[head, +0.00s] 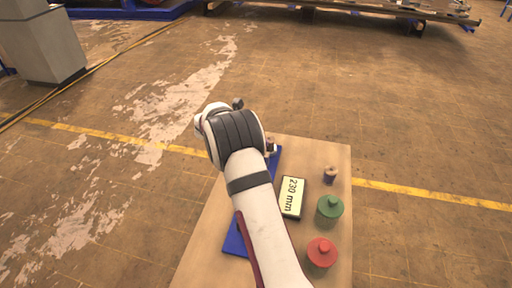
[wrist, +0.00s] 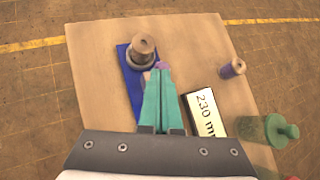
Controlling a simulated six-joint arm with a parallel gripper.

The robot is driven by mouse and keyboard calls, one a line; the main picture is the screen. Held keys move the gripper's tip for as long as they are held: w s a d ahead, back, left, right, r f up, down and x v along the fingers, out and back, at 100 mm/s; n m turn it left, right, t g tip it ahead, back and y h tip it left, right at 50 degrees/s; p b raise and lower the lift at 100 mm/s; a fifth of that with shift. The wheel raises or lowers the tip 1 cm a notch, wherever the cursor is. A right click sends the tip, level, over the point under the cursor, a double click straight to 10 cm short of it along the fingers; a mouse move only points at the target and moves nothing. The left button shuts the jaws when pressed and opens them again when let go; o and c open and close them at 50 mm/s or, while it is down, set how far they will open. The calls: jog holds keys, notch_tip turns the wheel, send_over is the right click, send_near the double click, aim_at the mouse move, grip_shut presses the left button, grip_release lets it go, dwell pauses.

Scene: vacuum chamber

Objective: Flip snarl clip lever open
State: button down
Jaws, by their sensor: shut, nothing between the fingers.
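In the wrist view my gripper (wrist: 157,72) has teal fingers pressed together and empty. Their tips are beside a brownish-grey stepped cylindrical fitting (wrist: 143,50) standing on a blue plate (wrist: 124,80). A small purple piece (wrist: 162,65) shows right at the fingertips, beside the fitting; it may be the clip lever, but I cannot tell. Whether the fingers touch it is unclear. In the head view my arm hides the fitting and the fingers; part of the blue plate (head: 236,245) shows beside the arm.
On the wooden board (head: 215,230), right of the plate, lie a "230 mm" display (head: 292,197), a small brown-and-purple spool (head: 330,175), a green lidded container (head: 329,209) and a red one (head: 321,252). The board's far left area is bare.

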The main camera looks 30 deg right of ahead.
jog(key=shift+w+d+r, duration=0.2)
jog(key=shift+w+d, duration=0.45)
jog(key=shift+d, duration=0.1)
jog(key=shift+r, duration=0.1)
jog(key=shift+r, duration=0.7)
jog(key=a+r, duration=0.7)
jog(key=r, duration=0.5)
jog(key=shift+w+a, duration=0.15)
jog(key=shift+w, duration=0.2)
jog(key=shift+f, duration=0.1)
